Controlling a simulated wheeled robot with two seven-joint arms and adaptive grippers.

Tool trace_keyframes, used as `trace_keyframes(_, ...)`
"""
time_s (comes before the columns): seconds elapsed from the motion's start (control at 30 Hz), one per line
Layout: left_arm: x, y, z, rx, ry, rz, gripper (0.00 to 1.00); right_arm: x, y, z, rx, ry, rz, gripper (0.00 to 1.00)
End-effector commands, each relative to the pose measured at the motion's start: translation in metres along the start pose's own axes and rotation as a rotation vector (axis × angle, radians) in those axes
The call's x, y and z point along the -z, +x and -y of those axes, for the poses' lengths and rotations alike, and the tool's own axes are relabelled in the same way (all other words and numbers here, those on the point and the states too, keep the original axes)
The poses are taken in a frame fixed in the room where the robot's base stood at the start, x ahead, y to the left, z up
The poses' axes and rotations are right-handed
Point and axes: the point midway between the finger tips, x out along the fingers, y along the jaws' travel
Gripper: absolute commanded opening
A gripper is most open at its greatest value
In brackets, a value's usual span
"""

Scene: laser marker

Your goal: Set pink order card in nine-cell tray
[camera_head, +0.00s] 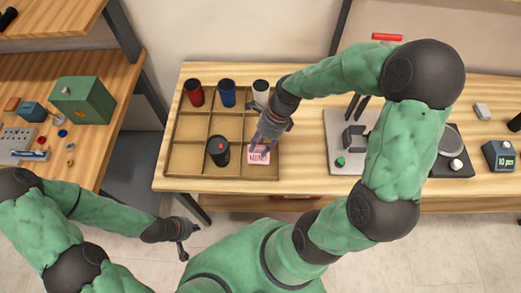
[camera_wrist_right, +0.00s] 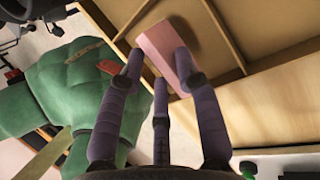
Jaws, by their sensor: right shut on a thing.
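The pink order card (camera_head: 259,157), with dark lettering, is at the front right cell of the wooden nine-cell tray (camera_head: 168,150). My right gripper (camera_head: 266,138) reaches down over that cell and is shut on the card. In the right wrist view the card (camera_wrist_right: 167,45) shows at the fingertips of the gripper (camera_wrist_right: 158,62), beside the tray's dividers (camera_wrist_right: 225,35). Whether the card touches the tray floor I cannot tell. My left gripper (camera_head: 184,240) is off the table at the lower left, apart from the tray, too small to read its fingers.
A black cup (camera_head: 218,151) stands in the front middle cell, left of the card. A grey machine base (camera_head: 338,128) stands right of the tray. A green box (camera_head: 82,99) is on the left bench.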

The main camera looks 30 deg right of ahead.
Motion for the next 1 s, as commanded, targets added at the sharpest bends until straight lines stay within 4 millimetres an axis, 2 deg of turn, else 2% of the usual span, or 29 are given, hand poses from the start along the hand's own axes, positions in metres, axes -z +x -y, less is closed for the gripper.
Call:
trace_keyframes(0.03,0.000,0.009,0.003,0.000,0.000,0.000,0.00,0.005,0.011,0.003,-0.002,0.001,-0.001,0.01)
trace_keyframes(0.17,0.001,0.018,0.006,0.000,0.000,0.000,0.00,0.009,0.024,0.007,0.000,0.001,0.000,0.01)
trace_keyframes(0.5,0.001,0.017,0.006,0.000,0.000,0.000,0.00,0.009,0.024,0.007,0.000,0.001,0.000,0.00)
trace_keyframes(0.53,0.001,0.017,0.006,0.000,0.000,0.000,0.00,0.009,0.025,0.007,0.000,0.001,0.000,0.36)
trace_keyframes(0.6,0.001,0.017,0.006,0.000,0.000,0.000,0.00,0.009,0.024,0.007,0.000,0.000,0.000,0.56)
trace_keyframes(0.63,0.001,0.017,0.006,0.000,0.000,0.000,0.00,0.009,0.024,0.007,0.000,0.000,0.000,0.58)
trace_keyframes(1.0,0.001,0.016,0.006,0.000,0.000,0.000,0.00,0.008,0.021,0.007,0.001,0.000,0.000,0.58)
